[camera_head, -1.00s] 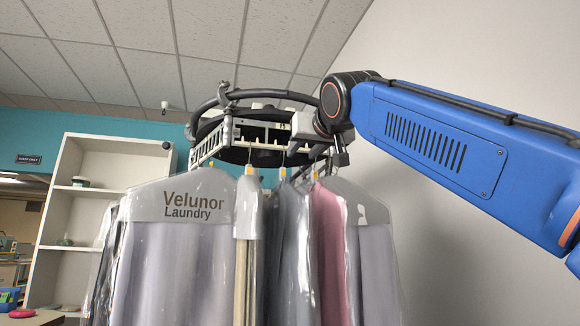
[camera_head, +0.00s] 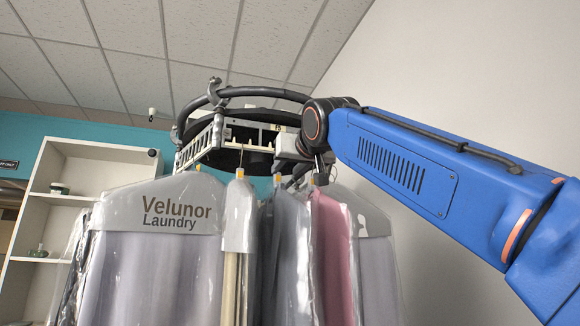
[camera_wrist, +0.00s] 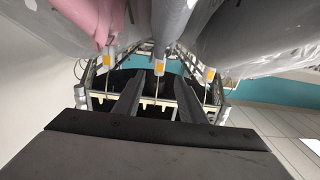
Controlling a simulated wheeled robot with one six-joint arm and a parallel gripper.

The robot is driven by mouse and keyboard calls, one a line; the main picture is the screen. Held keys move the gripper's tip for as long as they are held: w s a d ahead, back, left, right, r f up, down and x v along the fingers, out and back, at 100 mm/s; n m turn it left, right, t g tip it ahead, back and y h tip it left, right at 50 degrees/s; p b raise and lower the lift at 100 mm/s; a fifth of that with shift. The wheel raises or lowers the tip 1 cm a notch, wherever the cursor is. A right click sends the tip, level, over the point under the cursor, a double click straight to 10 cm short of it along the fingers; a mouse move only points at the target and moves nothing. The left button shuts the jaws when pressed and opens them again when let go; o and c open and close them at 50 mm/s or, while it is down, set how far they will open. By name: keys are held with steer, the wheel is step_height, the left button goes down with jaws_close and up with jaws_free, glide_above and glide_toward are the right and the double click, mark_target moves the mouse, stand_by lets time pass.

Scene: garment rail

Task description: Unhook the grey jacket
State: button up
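A grey jacket (camera_head: 297,255) in clear plastic hangs from the rail, just left of a pink garment (camera_head: 331,255). In the wrist view, the grey jacket (camera_wrist: 170,22) hangs at top centre with an orange tag (camera_wrist: 158,68) on its hanger neck. My gripper (camera_wrist: 158,80) is open, with two dark fingers spread. The hanger's thin hook stem shows between the fingers, with a gap on each side. The jacket appears still hung.
The round garment rail (camera_head: 200,150) has a slotted pale frame and dark tubing. A white shelf (camera_head: 50,200) stands behind left.

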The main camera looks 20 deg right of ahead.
mark_target(277, 175)
steer(key=shift+w, duration=5.25)
jaws_close()
steer(key=shift+r, duration=0.2)
steer(key=shift+r, duration=0.6)
steer(key=shift+r, duration=0.25)
steer(key=shift+r, duration=0.55)
